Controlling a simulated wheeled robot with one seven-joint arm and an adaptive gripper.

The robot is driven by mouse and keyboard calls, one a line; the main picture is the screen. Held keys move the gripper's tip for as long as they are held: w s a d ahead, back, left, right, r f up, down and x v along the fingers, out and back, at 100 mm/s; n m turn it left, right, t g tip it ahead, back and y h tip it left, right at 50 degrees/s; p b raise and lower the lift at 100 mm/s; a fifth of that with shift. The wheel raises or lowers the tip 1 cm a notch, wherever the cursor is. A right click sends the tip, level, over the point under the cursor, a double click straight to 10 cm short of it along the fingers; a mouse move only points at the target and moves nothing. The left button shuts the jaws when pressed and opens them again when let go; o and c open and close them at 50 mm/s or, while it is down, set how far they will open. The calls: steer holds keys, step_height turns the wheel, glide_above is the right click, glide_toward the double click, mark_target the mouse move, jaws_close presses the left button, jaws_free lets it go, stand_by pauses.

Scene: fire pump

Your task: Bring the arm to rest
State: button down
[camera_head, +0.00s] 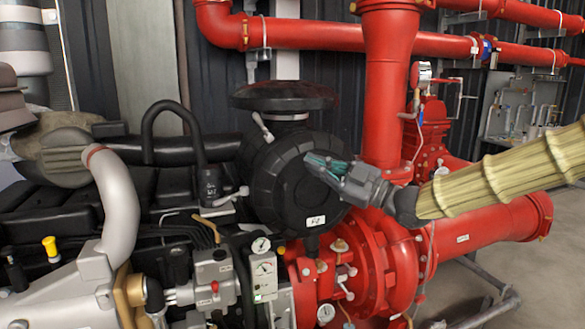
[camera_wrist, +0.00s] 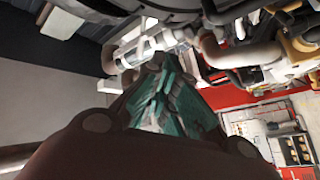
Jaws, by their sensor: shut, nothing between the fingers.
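My gripper (camera_head: 326,165) is at the end of my tan, sleeved arm, which reaches in from the right in the head view. Its teal fingers are together and empty. They point left, in front of the round black housing (camera_head: 290,190) of the engine; whether they touch it I cannot tell. In the wrist view my gripper (camera_wrist: 165,70) shows its teal fingers together, pointing up the picture, with no object between them.
Red pipes (camera_head: 390,80) stand behind my gripper, with a pressure gauge (camera_head: 424,71) near them. The engine with a silver pipe (camera_head: 118,200) fills the left. Small gauges (camera_head: 261,246) sit below my gripper. Some open floor (camera_head: 560,265) shows at the lower right.

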steer(key=s+f+m+h, duration=0.2)
steer(key=f+m+h, duration=0.15)
steer(key=f, duration=0.95)
steer(key=s+f+m+g+h, duration=0.15)
steer(key=f+m, duration=0.25)
steer(key=f, duration=0.9)
steer(key=s+f+m+t+h, duration=0.1)
steer(key=f+m+h, duration=0.3)
steer(key=f, duration=0.9)
steer(key=s+d+f+m+g+h, duration=0.2)
steer(key=s+f, duration=0.5)
steer(key=f, duration=0.3)
steer(key=s+d+f+m+g+h, duration=0.2)
steer(key=s+d+f+m, duration=0.1)
steer(key=s+f, duration=0.5)
steer(key=s+d+f+m+g+h, duration=0.1)
steer(key=s+d+f+g, duration=0.1)
steer(key=s, duration=0.6)
steer(key=s+d+f+m+g+h, duration=0.1)
steer(key=s+d+f+g+h, duration=0.1)
steer(key=s+d+f, duration=0.2)
steer(key=s+d+f+m+g+h, duration=0.2)
steer(key=s+d+f, duration=0.2)
steer(key=s, duration=0.9)
step_height(320, 180, down, 4)
steer(key=shift+s+r, duration=0.25)
steer(key=shift+s, duration=0.1)
steer(key=c, duration=2.2)
jaws_free()
